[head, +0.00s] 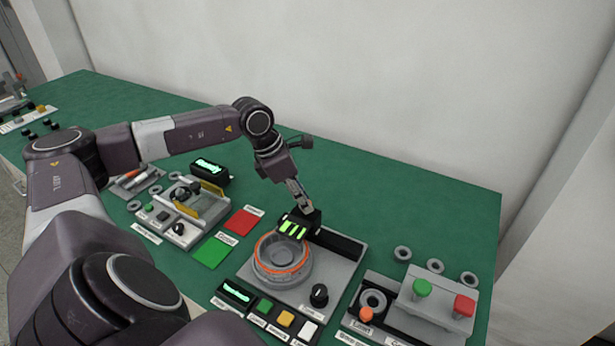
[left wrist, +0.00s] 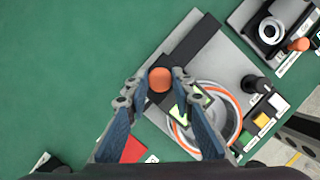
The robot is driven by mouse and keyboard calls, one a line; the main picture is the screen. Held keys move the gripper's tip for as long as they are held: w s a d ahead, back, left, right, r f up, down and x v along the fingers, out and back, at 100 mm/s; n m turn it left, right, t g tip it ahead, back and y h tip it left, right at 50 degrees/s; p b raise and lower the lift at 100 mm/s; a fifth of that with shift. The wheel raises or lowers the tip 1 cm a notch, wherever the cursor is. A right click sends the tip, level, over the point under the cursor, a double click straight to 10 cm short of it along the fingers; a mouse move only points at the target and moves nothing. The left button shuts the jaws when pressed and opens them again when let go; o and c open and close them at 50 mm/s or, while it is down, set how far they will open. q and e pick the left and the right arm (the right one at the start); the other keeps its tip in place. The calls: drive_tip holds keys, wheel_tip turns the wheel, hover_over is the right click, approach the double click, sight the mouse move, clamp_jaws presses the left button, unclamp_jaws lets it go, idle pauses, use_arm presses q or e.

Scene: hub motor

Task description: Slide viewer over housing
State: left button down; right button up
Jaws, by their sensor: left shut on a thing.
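The viewer (head: 297,226) is a black block with bright green bars on its face. It stands at the back edge of the housing (head: 282,264), a round grey cup with an orange ring, on a grey plate. My left gripper (head: 303,201) reaches down from above and is shut on the viewer by its orange knob, seen between the fingertips in the left wrist view (left wrist: 160,79). There the viewer's green screen (left wrist: 203,102) overlaps one side of the housing's ring (left wrist: 238,112). Whether the viewer touches the ring I cannot tell. My right gripper is not in view.
A black rail (head: 340,243) runs along the plate's back. A black knob (head: 319,294) and several coloured buttons (head: 285,318) are in front. A grey block with green and red knobs (head: 436,300) stands to the right. The green table (head: 420,205) behind is clear.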

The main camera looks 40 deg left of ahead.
use_arm(q)
drive_tip(key=c, duration=1.7)
unclamp_jaws()
drive_tip(key=shift+s+a, duration=0.1)
drive_tip(key=shift+a, duration=0.25)
drive_tip(key=shift+o, duration=0.2)
drive_tip(key=v, duration=1.2)
drive_tip(key=shift+r, duration=0.1)
